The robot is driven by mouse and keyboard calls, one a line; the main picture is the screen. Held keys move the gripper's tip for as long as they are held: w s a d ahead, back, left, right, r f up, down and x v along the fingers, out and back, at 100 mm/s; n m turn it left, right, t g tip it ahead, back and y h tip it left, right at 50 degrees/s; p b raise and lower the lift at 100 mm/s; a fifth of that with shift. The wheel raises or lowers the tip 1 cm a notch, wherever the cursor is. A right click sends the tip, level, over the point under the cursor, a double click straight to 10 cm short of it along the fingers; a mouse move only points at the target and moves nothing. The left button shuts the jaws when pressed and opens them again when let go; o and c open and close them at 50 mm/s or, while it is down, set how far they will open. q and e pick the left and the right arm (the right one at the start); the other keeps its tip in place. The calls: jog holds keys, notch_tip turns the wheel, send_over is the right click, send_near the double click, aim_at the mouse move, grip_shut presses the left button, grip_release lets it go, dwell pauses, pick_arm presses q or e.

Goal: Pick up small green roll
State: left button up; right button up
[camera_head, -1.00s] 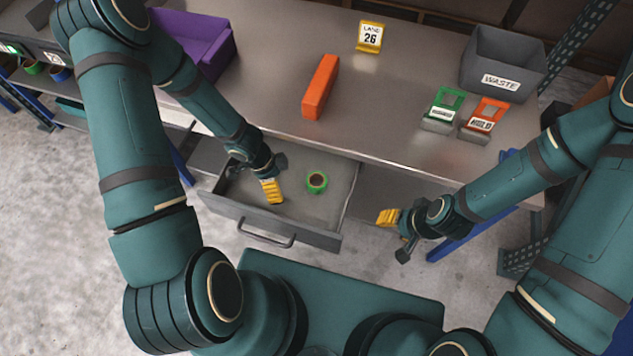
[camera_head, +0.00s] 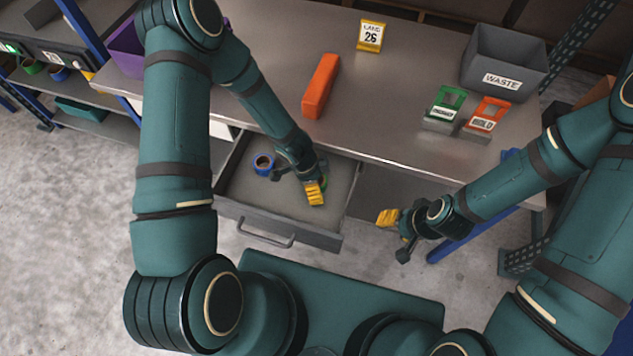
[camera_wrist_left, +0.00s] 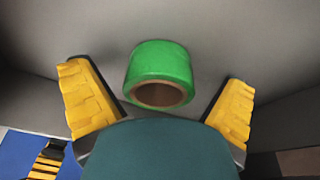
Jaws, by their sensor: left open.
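The small green roll (camera_wrist_left: 160,68) stands in the grey open drawer (camera_head: 262,202), and the left wrist view shows it between the two yellow fingers, apart from both. My left gripper (camera_head: 315,193) is open over the right part of the drawer; in the left wrist view its fingers (camera_wrist_left: 160,108) are spread wide. In the head view the gripper hides most of the green roll, with only a sliver (camera_head: 324,183) showing. My right gripper (camera_head: 389,218) hangs to the right of the drawer, away from the roll; its finger gap does not show clearly.
A blue roll (camera_head: 263,164) sits in the drawer's left back part. On the table above are an orange block (camera_head: 320,86), a yellow lane sign (camera_head: 370,36), a grey waste bin (camera_head: 503,64), green (camera_head: 445,106) and orange (camera_head: 486,117) label holders, and a purple bin (camera_head: 126,48).

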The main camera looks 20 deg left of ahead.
pick_arm(q)
jog(key=shift+c, duration=0.3)
jog(key=c, duration=1.2)
jog(key=shift+c, duration=0.2)
